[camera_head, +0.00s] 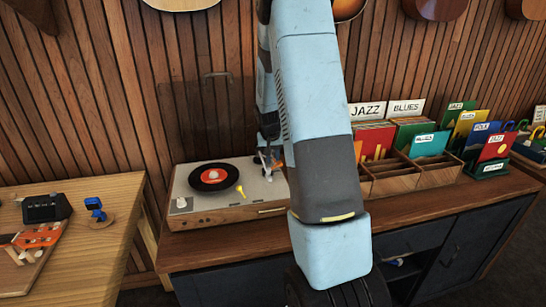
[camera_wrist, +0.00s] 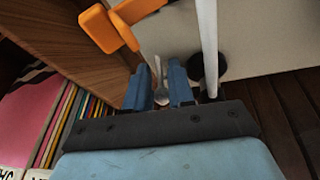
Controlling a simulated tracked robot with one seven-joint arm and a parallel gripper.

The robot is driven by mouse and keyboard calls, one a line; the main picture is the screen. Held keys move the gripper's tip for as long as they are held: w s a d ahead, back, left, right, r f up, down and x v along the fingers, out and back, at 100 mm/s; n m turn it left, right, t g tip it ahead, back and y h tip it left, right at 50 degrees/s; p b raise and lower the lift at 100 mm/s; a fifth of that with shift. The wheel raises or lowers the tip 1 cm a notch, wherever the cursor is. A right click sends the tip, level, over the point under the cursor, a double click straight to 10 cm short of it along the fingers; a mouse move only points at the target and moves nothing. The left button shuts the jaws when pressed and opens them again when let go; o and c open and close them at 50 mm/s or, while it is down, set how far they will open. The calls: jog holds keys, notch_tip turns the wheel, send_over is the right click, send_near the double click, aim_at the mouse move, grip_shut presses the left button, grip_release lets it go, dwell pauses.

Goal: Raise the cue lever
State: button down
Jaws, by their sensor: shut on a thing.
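The record player (camera_head: 245,200) stands on the wooden counter with a black, red-labelled record (camera_head: 214,177) on it. My arm covers its right end in the head view. My gripper (camera_wrist: 160,82) is over that right end, its two blue fingers shut on a thin silver piece with a rounded tip, which looks like the cue lever (camera_wrist: 161,97). The lever is hidden behind my arm in the head view, and its exact tilt is hard to tell. A white tube (camera_wrist: 208,35), apparently the tonearm, runs just right of the fingers in the wrist view.
An orange part (camera_wrist: 118,27) is close to the left finger. Wooden bins of record sleeves (camera_head: 425,170) stand right of the player. A wooden table (camera_head: 95,255) with tools is at left. The slatted wall is behind.

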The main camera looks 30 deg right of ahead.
jog(key=shift+w+d, duration=0.1)
dwell(0.3)
jog(key=c, duration=1.1)
grip_release()
jog(key=v, duration=1.3)
jog(key=shift+w+r, duration=0.15)
jog(key=shift+r, duration=0.25)
jog(key=shift+r, duration=0.1)
jog(key=s+a+r+n+t, duration=0.1)
jog(key=s+a+r, duration=0.3)
jog(key=s, duration=0.6)
jog(key=s+a+r+n+t+y, duration=0.1)
jog(key=s+a+r, duration=0.3)
jog(key=s+a, duration=0.4)
jog(key=s+a+r+n+y, duration=0.1)
jog(key=s+a+r+n, duration=0.2)
jog(key=s, duration=1)
jog(key=a+r, duration=0.1)
jog(key=a, duration=0.2)
jog(key=shift+r+t, duration=0.4)
